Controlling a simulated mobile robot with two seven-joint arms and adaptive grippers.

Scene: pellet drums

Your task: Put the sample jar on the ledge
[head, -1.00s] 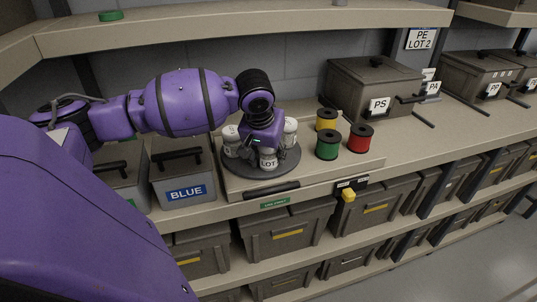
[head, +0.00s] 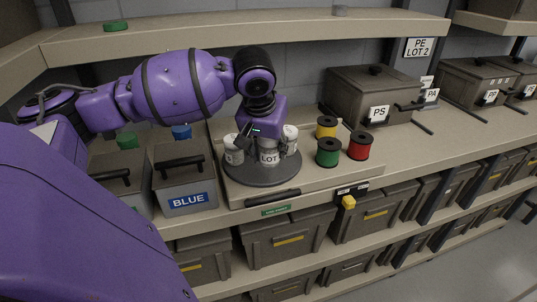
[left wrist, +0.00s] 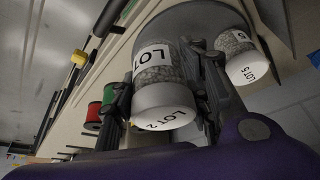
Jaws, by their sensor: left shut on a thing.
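The sample jar (head: 268,157) is clear with grey pellets, a white lid and a LOT label; its lid reads LOT 2 in the left wrist view (left wrist: 160,85). My left gripper (head: 265,143) is shut on it from above, one finger on each side. The jar is over the front of a dark round turntable (head: 262,178); I cannot tell how far its base is above it. Two other white-lidded jars stand on the turntable, at left (head: 233,150) and right (head: 290,138). A long upper ledge (head: 250,32) runs above the counter. My right gripper is out of view.
Yellow (head: 326,127), green (head: 327,153) and red (head: 359,144) spools stand right of the turntable. A BLUE-labelled bin (head: 186,188) is at left, a PS bin (head: 372,92) at right.

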